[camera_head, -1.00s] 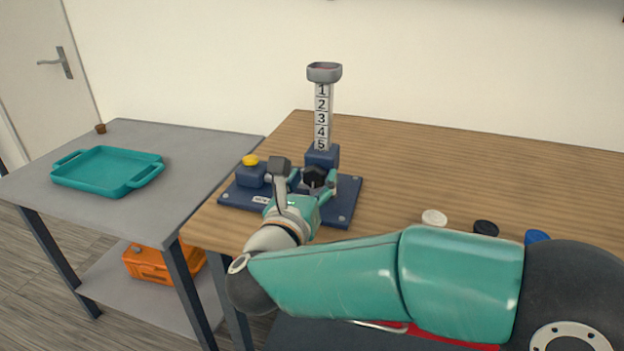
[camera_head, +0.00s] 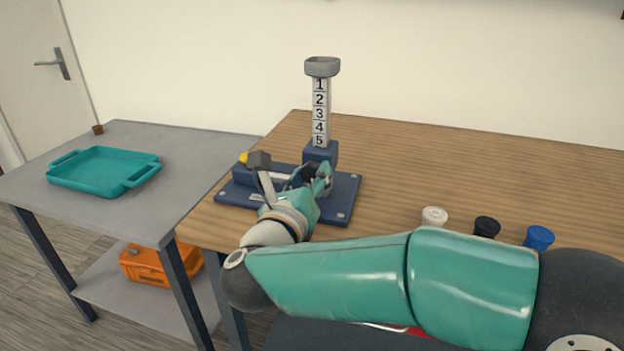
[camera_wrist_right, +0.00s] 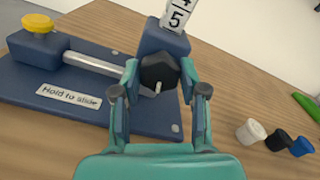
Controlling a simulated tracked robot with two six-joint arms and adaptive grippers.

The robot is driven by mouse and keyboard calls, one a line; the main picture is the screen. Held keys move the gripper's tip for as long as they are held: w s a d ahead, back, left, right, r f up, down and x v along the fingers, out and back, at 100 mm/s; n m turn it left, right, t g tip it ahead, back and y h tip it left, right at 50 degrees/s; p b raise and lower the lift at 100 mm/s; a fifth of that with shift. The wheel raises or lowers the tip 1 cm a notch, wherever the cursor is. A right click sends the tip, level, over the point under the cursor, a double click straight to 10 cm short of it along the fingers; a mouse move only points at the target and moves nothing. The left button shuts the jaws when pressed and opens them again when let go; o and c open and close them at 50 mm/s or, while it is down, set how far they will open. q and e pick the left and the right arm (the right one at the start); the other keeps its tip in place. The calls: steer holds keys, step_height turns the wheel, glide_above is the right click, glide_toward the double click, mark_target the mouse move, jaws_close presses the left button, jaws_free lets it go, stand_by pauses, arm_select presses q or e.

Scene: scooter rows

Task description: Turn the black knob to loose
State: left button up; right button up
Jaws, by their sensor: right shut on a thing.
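The black knob (camera_wrist_right: 160,72) sits on the front of a dark blue block at the foot of the numbered column (camera_head: 320,112). In the wrist view a white mark shows on the knob, pointing down. My right gripper (camera_wrist_right: 160,85) is shut on the knob, with one finger on each side of it. In the head view the right gripper (camera_head: 306,180) partly hides the knob. The blue base plate (camera_head: 342,207) carries the column and a yellow button (camera_wrist_right: 37,22), with a label reading "Hold to slide". My left gripper is not in view.
White (camera_head: 434,217), black (camera_head: 487,227) and blue (camera_head: 539,238) round pieces stand on the wooden table to the right. A teal tray (camera_head: 73,183) lies on the grey table at left. An orange box (camera_head: 147,268) sits on its lower shelf. The wooden table's back right is clear.

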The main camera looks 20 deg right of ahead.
steer(key=o, duration=1.1)
steer(key=shift+o, duration=0.2)
steer(key=shift+s+a, duration=0.1)
steer(key=shift+s, duration=0.05)
steer(key=v, duration=1.1)
steer(key=shift+s+a, duration=0.25)
steer(key=shift+s, duration=0.05)
steer(key=shift+f, duration=0.1)
